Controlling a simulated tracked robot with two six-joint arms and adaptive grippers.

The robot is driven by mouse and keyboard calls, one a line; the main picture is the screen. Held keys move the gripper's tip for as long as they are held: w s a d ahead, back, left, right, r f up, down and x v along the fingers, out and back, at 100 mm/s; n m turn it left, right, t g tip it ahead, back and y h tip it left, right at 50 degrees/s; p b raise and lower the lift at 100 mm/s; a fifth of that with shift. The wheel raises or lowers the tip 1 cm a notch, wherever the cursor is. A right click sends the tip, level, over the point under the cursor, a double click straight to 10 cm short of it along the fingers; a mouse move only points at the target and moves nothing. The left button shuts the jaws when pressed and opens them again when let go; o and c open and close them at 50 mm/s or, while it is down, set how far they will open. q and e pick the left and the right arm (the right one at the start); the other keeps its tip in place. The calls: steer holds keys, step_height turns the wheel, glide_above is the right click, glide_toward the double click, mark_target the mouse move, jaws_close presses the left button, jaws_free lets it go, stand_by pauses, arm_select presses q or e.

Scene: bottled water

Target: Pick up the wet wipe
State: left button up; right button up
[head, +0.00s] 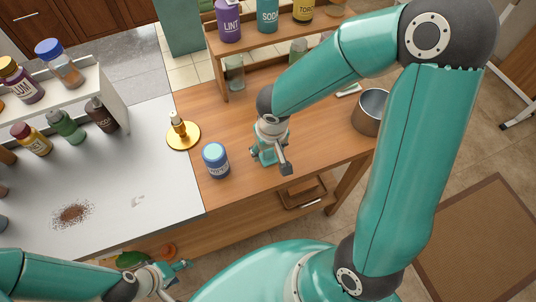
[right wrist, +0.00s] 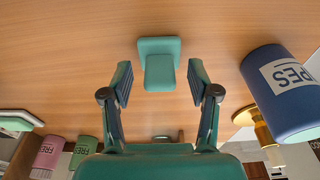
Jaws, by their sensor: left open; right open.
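A blue canister with a light blue lid (head: 215,160), which looks like the wet wipe, stands upright on the wooden table. In the right wrist view the canister (right wrist: 290,85) has a white label with partly readable letters and is right of the fingers, apart from them. My right gripper (head: 272,163) is over the table to the right of the canister. It is open in the right wrist view (right wrist: 160,85), with a small teal block (right wrist: 159,70) showing between its fingers. My left gripper (head: 178,279) is open and empty at the lower left, near the table's front edge.
A gold stand with a small bottle (head: 182,135) is behind and left of the canister. A metal pot (head: 371,112) stands at the right. A wooden shelf (head: 219,68) with bottles is behind. Brown grains (head: 73,214) lie on the white counter. Wood in front of the canister is clear.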

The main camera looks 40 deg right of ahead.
steer(key=c, duration=0.8)
steer(key=shift+r, duration=0.15)
steer(key=shift+r, duration=0.6)
step_height(320, 180, up, 19)
steer(key=shift+f+p, duration=0.2)
steer(key=shift+p, duration=0.8)
steer(key=shift+o, duration=0.3)
